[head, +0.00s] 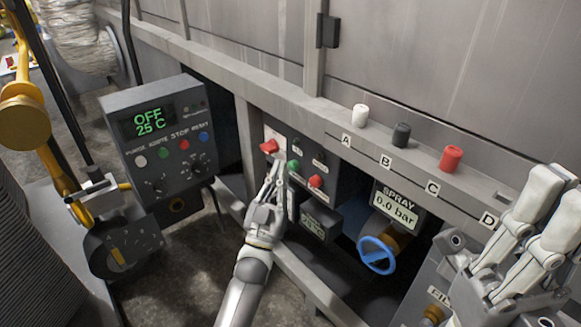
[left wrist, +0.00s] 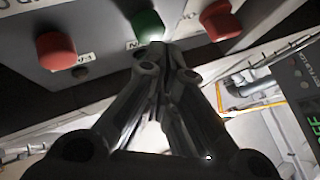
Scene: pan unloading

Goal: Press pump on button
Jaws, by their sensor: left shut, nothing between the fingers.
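The pump panel (head: 306,157) is a grey box under the ledge, with a green button (head: 293,165), a red button (head: 316,181) and a red switch (head: 269,146). My left gripper (head: 278,165) is shut and empty, its fingertips right by the green button. In the left wrist view the shut fingertips (left wrist: 156,50) lie at the lower edge of the green button (left wrist: 149,25), with a red button (left wrist: 56,49) on the left and red switch (left wrist: 219,19) on the right. I cannot tell whether they touch it. My right gripper (head: 558,190) is open and empty at the right edge.
A control box (head: 165,142) reading OFF 25 C stands left of the pump panel. White (head: 360,115), dark (head: 401,135) and red (head: 451,158) knobs sit along the ledge. A SPRAY display (head: 395,206) reads 0.0 bar above a blue valve wheel (head: 377,254).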

